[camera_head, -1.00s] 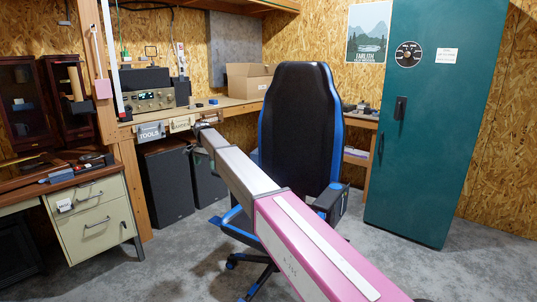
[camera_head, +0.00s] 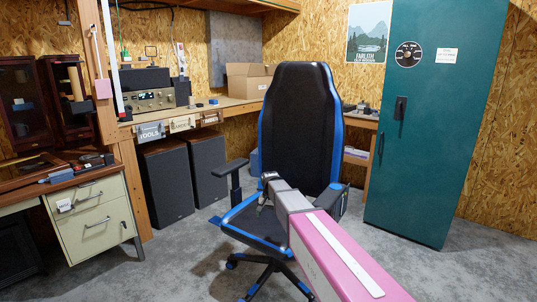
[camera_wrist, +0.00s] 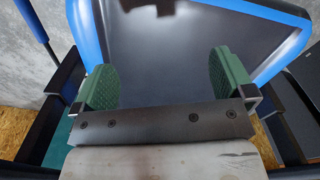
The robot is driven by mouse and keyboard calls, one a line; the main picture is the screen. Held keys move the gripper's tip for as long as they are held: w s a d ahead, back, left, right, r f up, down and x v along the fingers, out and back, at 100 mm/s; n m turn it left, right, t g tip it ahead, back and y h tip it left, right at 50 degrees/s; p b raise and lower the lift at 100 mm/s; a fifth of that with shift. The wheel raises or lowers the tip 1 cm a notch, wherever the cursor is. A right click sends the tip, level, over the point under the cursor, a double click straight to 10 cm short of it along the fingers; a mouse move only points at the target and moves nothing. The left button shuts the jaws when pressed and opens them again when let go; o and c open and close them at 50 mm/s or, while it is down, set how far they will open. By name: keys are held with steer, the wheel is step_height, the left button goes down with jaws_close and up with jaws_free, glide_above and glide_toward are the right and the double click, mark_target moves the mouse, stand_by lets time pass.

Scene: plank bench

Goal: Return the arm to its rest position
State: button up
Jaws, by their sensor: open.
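My gripper (camera_wrist: 167,82) is open, with its two green pads apart and nothing between them in the wrist view. In the head view my gripper (camera_head: 268,184) is at the far end of my grey and pink arm, small and partly hidden by it. It is in front of the black and blue chair (camera_head: 298,120), over the seat area. The chair (camera_wrist: 185,50) fills most of the wrist view behind the pads. I cannot tell the exact gap between gripper and chair.
The chair's armrests (camera_head: 236,167) stand close beside my arm. A plank bench (camera_head: 236,106) runs behind, with a cardboard box (camera_head: 248,82) on it. A green cabinet (camera_head: 432,130) is at right, a drawer unit (camera_head: 92,222) at left. Grey floor (camera_head: 185,260) is clear at front left.

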steer(key=s+d+f+n, duration=0.1)
steer(key=s+d+f, duration=0.2)
steer(key=s+d, duration=0.6)
steer(key=s+d+f+n, duration=0.1)
steer(key=s+d+f, duration=0.2)
steer(key=s+d, duration=0.6)
steer(key=s, duration=0.6)
steer(key=shift+s+f+n, duration=0.2)
steer(key=shift+f+n, duration=0.05)
steer(key=shift+n, duration=0.15)
